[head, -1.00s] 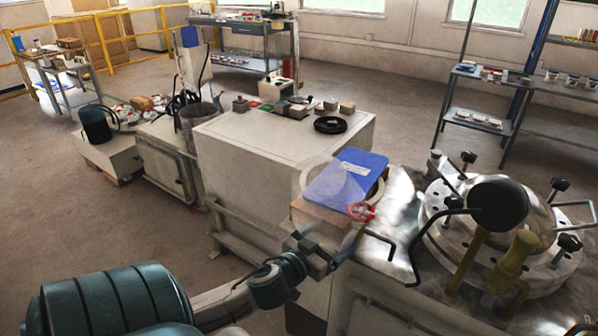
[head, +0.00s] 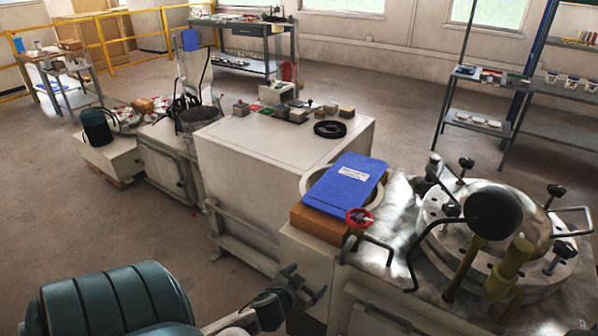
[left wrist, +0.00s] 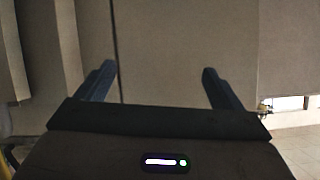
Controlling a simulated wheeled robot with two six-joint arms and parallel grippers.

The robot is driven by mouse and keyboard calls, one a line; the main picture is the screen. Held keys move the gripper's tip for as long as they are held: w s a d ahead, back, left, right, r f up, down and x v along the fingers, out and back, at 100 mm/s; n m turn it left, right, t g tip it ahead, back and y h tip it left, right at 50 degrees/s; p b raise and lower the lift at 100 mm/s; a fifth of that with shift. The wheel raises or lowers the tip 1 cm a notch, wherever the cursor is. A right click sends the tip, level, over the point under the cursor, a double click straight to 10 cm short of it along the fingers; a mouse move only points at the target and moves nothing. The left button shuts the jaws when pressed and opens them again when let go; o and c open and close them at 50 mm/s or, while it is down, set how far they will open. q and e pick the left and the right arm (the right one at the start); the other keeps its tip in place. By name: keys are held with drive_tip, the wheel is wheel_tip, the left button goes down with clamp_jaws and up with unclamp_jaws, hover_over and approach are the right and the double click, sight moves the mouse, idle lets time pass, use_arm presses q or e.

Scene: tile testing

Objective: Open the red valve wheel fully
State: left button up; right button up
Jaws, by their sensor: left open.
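The red valve wheel (head: 360,217) is small and sits at the front right corner of a brown block, just below a blue clipboard-like board, in the head view. It is not visible in the left wrist view. My left gripper (head: 305,283) is below and to the left of the wheel, clearly apart from it. Its two fingers are spread and empty. The left wrist view shows the open fingers (left wrist: 160,85) facing a plain beige panel. My right gripper is in neither view.
The blue board (head: 340,190) lies over the brown block (head: 318,222). A bent metal handle (head: 368,246) stands just below the wheel. A round lidded vessel (head: 497,240) with black knobs is at right. A large beige cabinet (head: 270,150) fills the middle.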

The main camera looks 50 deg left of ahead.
use_arm(q)
wheel_tip(320, 180, down, 6)
drive_tip(key=s+g, duration=0.1)
drive_tip(key=s, duration=0.1)
drive_tip(key=shift+a+r+g, duration=0.2)
drive_tip(key=shift+a+g, duration=0.1)
